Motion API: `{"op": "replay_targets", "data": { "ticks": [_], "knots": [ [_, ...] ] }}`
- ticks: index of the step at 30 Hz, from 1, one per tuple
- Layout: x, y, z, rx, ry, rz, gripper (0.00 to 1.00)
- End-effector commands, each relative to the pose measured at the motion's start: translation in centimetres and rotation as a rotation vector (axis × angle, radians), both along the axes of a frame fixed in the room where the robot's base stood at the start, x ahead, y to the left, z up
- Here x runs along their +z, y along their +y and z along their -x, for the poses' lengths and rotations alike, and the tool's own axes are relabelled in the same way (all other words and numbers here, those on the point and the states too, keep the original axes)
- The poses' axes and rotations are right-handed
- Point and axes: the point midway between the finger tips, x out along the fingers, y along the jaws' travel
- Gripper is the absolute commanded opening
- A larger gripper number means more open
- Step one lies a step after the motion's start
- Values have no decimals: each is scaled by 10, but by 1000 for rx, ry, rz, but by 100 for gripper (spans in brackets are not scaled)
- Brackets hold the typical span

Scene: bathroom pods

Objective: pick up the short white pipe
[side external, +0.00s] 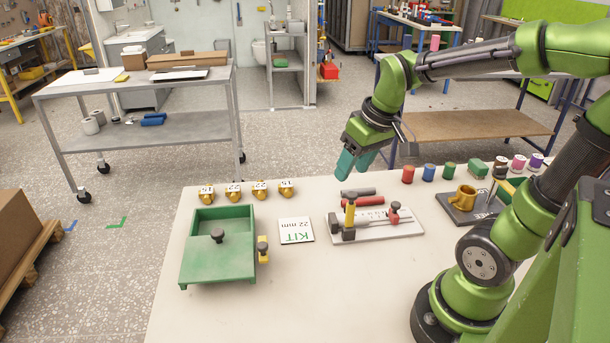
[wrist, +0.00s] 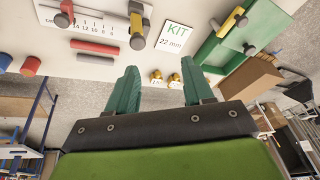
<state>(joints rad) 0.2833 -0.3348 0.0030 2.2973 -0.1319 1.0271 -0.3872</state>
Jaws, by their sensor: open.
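My gripper (side external: 354,163) has teal fingers, spread open and empty, above the table behind the tool board. In the wrist view my gripper (wrist: 160,78) has nothing between its fingers. A pale measuring board (side external: 402,229) lies on the table in front of and below it, with a ruler scale readable in the wrist view (wrist: 82,22). A red bar (side external: 370,201) and a short grey pipe (side external: 358,191) lie at its back edge. I cannot pick out a plainly white short pipe for certain.
A green box (side external: 206,270) with a knob stands at the left, near a KIT card (side external: 296,231) and several brass fittings (side external: 233,191). The front table (side external: 290,305) is clear.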

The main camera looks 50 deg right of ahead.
Motion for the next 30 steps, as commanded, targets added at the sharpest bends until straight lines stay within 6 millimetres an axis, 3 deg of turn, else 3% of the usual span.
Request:
{"op": "replay_targets", "data": {
  "ticks": [1, 3, 9, 15, 20, 30],
  "knots": [
    [-9, -21, -5, 82, 69, 34, 52],
    [-17, -42, -9, 231, 143, 73, 52],
    [-29, -81, -12, 671, 274, 132, 52],
    [-22, -85, -11, 961, 289, 171, 52],
    [-31, -83, -9, 1024, 289, 171, 52],
    [-101, -82, -8, 1025, 291, 169, 52]
  ]
}}
